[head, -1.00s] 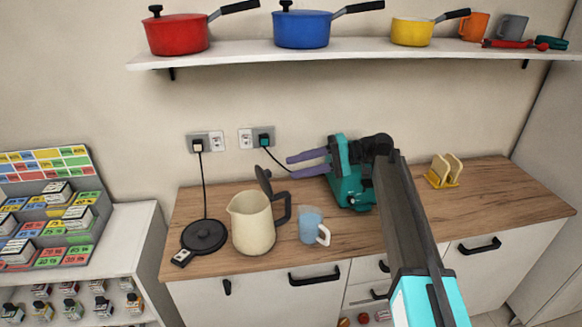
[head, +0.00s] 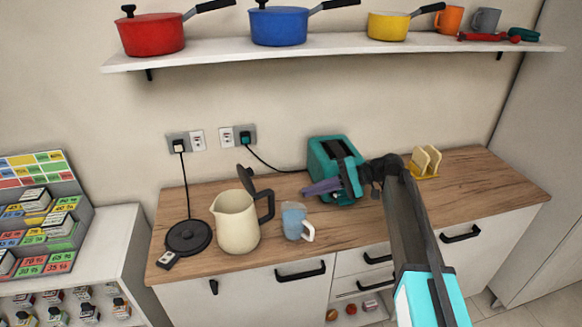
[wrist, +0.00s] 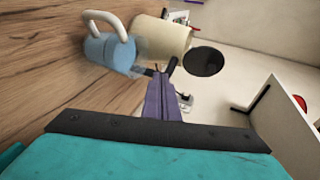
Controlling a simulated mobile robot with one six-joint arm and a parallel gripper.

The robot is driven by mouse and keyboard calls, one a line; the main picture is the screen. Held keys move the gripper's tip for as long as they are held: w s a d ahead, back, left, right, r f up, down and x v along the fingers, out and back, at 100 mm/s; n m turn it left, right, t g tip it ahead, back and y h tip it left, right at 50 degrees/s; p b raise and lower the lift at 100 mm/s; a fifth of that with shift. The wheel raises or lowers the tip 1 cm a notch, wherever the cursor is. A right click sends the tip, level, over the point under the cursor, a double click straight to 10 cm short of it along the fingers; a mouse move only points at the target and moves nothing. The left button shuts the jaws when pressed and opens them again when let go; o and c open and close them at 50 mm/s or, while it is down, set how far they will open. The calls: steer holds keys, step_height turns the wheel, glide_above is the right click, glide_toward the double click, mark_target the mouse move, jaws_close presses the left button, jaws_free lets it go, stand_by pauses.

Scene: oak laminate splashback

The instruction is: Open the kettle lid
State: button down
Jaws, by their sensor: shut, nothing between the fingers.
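The cream kettle (head: 237,222) stands upright on the wooden counter, beside its black round base (head: 188,238). Its dark lid (head: 246,179) is raised on its hinge, standing up at the back of the rim. In the wrist view the kettle (wrist: 163,38) appears sideways, with the dark round lid (wrist: 205,61) tilted away from the body. My gripper (head: 307,191) is shut and empty, its purple fingers pointing left toward the kettle, right of the handle and apart from it. The closed fingers also show in the wrist view (wrist: 160,76).
A translucent blue mug (head: 294,222) stands right of the kettle, just below my fingers. A teal toaster (head: 326,160) is behind my gripper, and a toast rack (head: 426,161) is farther right. A shelf with pots (head: 287,28) hangs above.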

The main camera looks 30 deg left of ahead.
steer(key=d+f+m+t, duration=0.1)
steer(key=d+f, duration=0.3)
steer(key=d, duration=0.1)
steer(key=d+f+m+t+h+p, duration=0.1)
steer(key=d+f, duration=0.4)
steer(key=d+f+m+t, duration=0.1)
steer(key=d+f, duration=0.3)
steer(key=d, duration=0.1)
steer(key=shift+w+d+f+p, duration=0.15)
steer(key=shift+d+f+p, duration=0.15)
steer(key=shift+d+p, duration=0.05)
steer(key=s+d+f+m+h, duration=0.1)
steer(key=s+d+f+h, duration=0.1)
steer(key=s+d+f, duration=0.5)
steer(key=s+d+f+m+h, duration=0.1)
steer(key=d+f+m+h, duration=0.1)
steer(key=d+f, duration=0.65)
steer(key=s+d+f+h, duration=0.3)
steer(key=s+d+f, duration=0.6)
steer(key=s, duration=0.4)
steer(key=s+d+f+m+h, duration=0.1)
steer(key=s+d+f+h, duration=0.2)
steer(key=s+d+f, duration=0.6)
steer(key=s+d, duration=0.2)
steer(key=s, duration=0.2)
steer(key=shift+d+g+h, duration=0.2)
steer(key=shift+g+h, duration=0.1)
steer(key=shift+a+f, duration=0.1)
